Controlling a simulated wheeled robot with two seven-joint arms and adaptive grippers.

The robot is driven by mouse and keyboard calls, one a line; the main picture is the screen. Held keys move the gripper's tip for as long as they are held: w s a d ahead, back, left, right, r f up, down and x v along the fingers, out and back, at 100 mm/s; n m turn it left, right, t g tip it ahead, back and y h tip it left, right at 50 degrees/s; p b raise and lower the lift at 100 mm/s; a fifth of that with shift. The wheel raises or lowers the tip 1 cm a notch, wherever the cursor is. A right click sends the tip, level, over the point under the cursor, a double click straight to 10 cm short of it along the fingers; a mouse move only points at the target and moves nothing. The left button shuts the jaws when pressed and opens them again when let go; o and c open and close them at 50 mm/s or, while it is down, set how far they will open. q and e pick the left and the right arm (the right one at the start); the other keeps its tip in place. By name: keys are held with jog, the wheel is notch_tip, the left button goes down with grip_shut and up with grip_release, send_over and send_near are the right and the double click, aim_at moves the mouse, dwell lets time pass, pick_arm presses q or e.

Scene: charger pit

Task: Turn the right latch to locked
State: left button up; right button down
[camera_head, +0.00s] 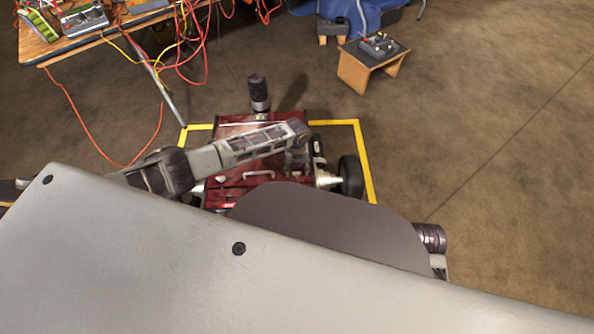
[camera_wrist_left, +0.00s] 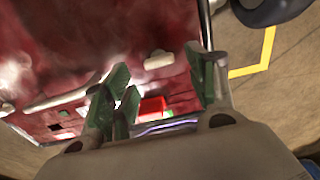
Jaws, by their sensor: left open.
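The red wheeled machine (camera_head: 235,190) stands on the floor inside a yellow outline. Its red panel (camera_wrist_left: 100,45) fills much of the left wrist view. A small pale piece (camera_wrist_left: 158,60) on this panel, just beyond my fingertips, may be the right latch; I cannot tell its setting. My left gripper (camera_head: 296,162) points down over the right part of the machine, with its tips mostly hidden in the head view. In the left wrist view its green-padded fingers (camera_wrist_left: 163,85) are apart, with nothing held between them. My right gripper is out of view.
A black wheel (camera_head: 351,177) stands at the machine's right. A cable-strewn table (camera_head: 60,45) and a small wooden stand (camera_head: 365,75) are behind. Floor at right is clear.

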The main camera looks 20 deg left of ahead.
pick_arm(q)
notch_tip(320, 180, up, 9)
jog(key=shift+w, duration=0.15)
dwell(0.4)
dwell(0.7)
